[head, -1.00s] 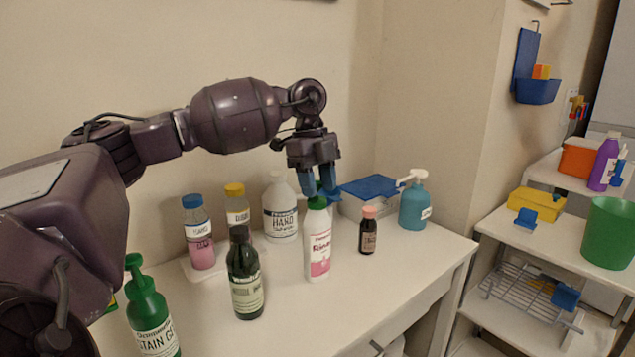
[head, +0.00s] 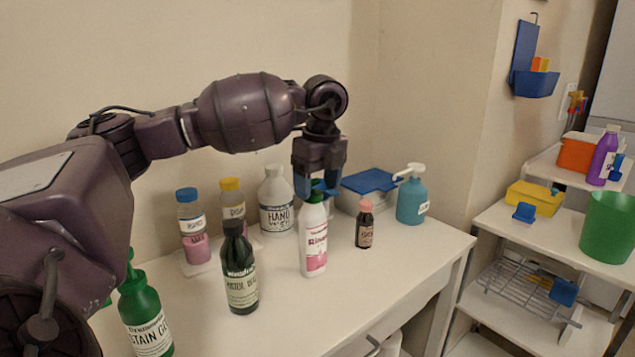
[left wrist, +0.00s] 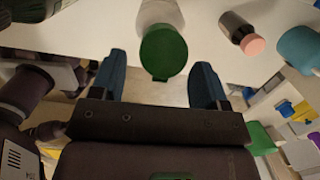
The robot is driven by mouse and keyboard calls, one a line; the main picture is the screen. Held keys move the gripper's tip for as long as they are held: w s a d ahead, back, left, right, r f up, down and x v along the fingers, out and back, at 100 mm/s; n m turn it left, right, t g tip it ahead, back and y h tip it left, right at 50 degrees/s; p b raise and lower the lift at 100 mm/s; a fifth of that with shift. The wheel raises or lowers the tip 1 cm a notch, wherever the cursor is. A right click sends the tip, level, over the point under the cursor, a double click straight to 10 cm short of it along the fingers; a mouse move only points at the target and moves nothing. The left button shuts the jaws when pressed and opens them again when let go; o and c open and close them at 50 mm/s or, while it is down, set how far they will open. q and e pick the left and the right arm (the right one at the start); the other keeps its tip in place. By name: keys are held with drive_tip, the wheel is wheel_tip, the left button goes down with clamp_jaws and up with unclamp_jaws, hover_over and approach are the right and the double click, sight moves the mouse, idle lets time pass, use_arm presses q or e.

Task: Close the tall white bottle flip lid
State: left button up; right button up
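The tall white bottle (head: 313,240) has a pink-lettered label and a green cap (head: 314,196), and stands upright on the white table. My left gripper (head: 317,184) points down at the cap, its blue fingers at about cap height in the head view. In the left wrist view, the green cap (left wrist: 164,52) is seen from above, just ahead of the space between the open fingers (left wrist: 158,85). The fingers look apart from it and hold nothing. The flip lid's exact angle is hard to tell. My right gripper is not in view.
A dark bottle (head: 240,275) stands front left and a small brown bottle (head: 364,230) right. A white jug (head: 275,205), a blue-lidded box (head: 350,200) and a teal pump bottle (head: 411,202) stand behind. The table's front right is clear.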

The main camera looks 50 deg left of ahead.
use_arm(q)
wheel_tip(320, 180, up, 11)
drive_tip(key=d+p, duration=0.1)
drive_tip(key=p, duration=0.1)
idle(0.6)
drive_tip(key=shift+f, duration=0.1)
